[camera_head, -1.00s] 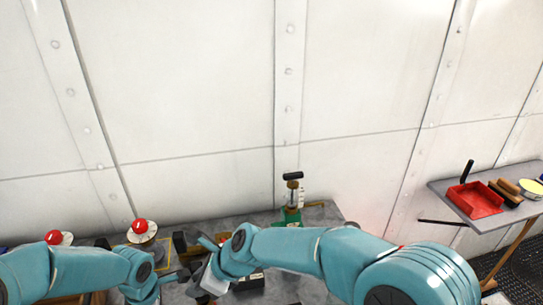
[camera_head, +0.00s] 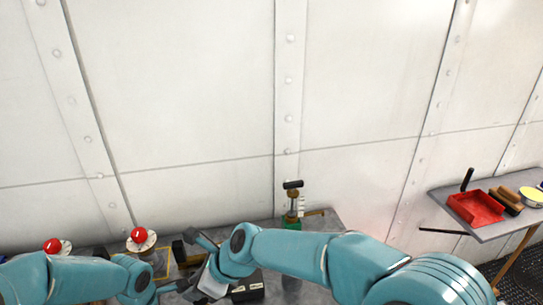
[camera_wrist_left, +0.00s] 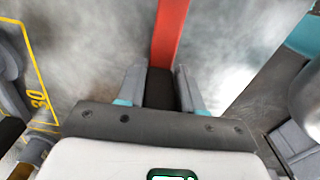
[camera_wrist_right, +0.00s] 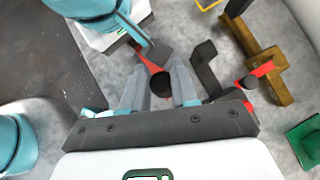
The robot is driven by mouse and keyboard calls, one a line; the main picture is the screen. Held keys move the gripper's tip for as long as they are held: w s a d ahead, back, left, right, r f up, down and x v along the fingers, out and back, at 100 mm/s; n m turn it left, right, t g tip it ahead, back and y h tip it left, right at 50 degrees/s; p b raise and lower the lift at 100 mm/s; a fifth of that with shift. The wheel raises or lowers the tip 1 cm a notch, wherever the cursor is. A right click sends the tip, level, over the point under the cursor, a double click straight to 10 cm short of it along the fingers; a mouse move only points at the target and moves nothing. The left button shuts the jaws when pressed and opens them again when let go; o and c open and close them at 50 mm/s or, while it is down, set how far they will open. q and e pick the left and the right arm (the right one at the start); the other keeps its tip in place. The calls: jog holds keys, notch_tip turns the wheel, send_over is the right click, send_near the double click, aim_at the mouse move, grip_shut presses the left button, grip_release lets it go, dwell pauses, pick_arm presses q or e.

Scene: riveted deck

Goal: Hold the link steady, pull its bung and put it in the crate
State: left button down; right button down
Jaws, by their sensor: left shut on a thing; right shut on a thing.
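The link, a red bar (camera_wrist_left: 170,30), runs away from my left gripper (camera_wrist_left: 160,78), which is shut on its black end part. The link also shows in the right wrist view (camera_wrist_right: 148,62), in front of my left gripper (camera_wrist_right: 153,48). My right gripper (camera_wrist_right: 160,92) is shut on a dark round piece, the bung (camera_wrist_right: 162,84), right by the link. I cannot tell whether the bung is still seated in the link. In the head view, both grippers are low in the picture and largely hidden by my arms. I cannot surely make out the crate; a black box with white labels (camera_head: 248,286) stands beside my right wrist.
Two red knobs on round pale bases (camera_head: 138,236) (camera_head: 52,246) stand at the left. A green-based stand (camera_head: 292,222) is behind my right arm. A brown bracket (camera_wrist_right: 268,62) with a red piece is near my right gripper.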

pick_arm(q)
jog(key=c, duration=0.6)
grip_release()
jog(key=shift+s+f, duration=0.1)
jog(key=shift+c, duration=0.2)
notch_tip(320, 180, up, 12)
jog(key=shift+r, duration=0.15)
